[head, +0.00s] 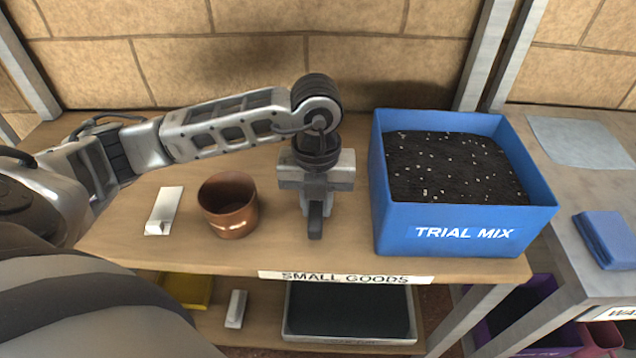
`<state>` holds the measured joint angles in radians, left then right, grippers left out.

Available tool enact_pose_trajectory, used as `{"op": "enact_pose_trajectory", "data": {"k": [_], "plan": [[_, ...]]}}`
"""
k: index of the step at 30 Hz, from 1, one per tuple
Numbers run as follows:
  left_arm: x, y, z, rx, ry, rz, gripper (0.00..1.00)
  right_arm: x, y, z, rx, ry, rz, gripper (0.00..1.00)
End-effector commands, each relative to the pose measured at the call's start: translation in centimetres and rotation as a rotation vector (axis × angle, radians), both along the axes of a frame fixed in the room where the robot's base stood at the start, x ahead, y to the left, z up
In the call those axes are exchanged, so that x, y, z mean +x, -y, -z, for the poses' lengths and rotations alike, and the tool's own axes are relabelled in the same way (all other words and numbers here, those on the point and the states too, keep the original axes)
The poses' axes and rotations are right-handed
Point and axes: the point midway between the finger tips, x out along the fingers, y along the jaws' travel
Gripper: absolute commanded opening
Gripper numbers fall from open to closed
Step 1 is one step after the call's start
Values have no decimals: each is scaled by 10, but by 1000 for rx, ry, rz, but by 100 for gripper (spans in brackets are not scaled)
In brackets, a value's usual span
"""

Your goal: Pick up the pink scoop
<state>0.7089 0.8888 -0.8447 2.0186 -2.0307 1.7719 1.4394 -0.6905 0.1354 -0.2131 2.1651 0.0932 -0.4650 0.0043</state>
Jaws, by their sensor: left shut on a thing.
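My left gripper (315,232) points down over the wooden shelf top, between the copper pot and the blue box. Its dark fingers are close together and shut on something. The held thing is hidden by the fingers and hand, so I cannot tell what it is. I see no pink scoop anywhere in the head view. My right gripper is not in view.
A copper pot (228,222) and a white holder (164,212) stand left of my gripper. A blue "TRIAL MIX" box (470,232) of dark soil stands close on the right. A blue folded cloth (608,238) lies on the right bench. A black tray (348,338) sits below.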

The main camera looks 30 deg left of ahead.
Motion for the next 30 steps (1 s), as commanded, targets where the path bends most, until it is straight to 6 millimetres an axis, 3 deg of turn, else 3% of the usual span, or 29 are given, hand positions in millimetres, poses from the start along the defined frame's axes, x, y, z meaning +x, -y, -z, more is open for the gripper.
{"op": "enact_pose_trajectory", "data": {"k": [7,12,21,30], "plan": [[1,0,-10,0,5,0,0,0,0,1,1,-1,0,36],[0,1,-35,-2,7,2,0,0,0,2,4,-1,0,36],[-49,36,-100,0,7,10,0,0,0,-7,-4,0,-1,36],[-100,71,-125,0,5,7,0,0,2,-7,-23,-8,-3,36]]}}
